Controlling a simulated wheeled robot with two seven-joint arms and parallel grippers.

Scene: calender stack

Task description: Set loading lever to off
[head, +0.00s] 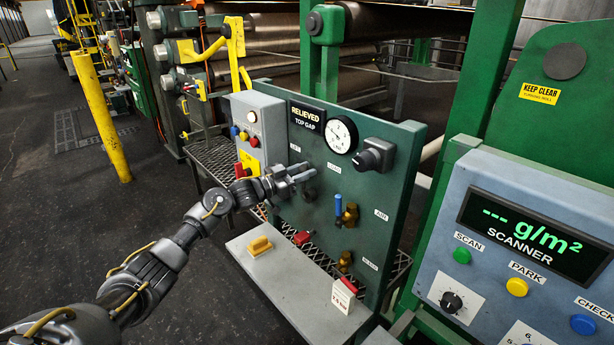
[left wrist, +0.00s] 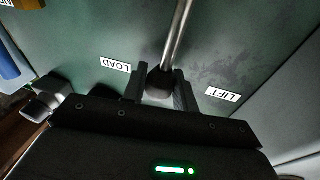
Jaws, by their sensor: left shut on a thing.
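The green panel (head: 403,165) carries the loading lever. In the left wrist view the lever is a metal rod (left wrist: 179,38) with a dark round knob (left wrist: 160,83). The knob is between the fingers of my left gripper (left wrist: 160,88), which is shut on it. The lever lies between the LOAD label (left wrist: 115,65) and the LIFT label (left wrist: 222,95). I cannot read an OFF label there. In the head view my left gripper (head: 306,174) is at the panel's left part and mostly hides the lever. My right gripper is not in view.
On the panel are a RELIEVED display (head: 307,116), a gauge (head: 341,135), a black knob (head: 374,155) and a blue-handled valve (head: 339,207). The scanner console (head: 470,205) stands at right.

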